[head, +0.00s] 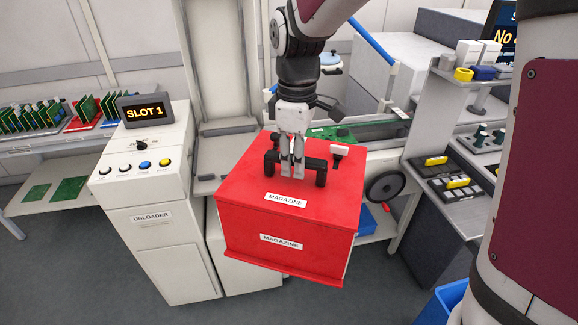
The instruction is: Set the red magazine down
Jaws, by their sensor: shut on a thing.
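The red magazine (240,200) is a red box with white "MAGAZINE" labels on its top and front and a black handle on top. It is in the middle of the head view, in front of the unloader. My gripper (292,172) points down from above and is shut on the black handle (320,172). The magazine looks about level. Its underside is hidden, so I cannot tell whether it touches anything below.
The unloader cabinet (150,250) with a "SLOT 1" display (145,111) stands at left. Behind the magazine is a conveyor with a green board (322,132). A black handwheel (385,187) is close on the right. Shelves with parts (470,180) stand farther right. Grey floor (340,305) shows in front.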

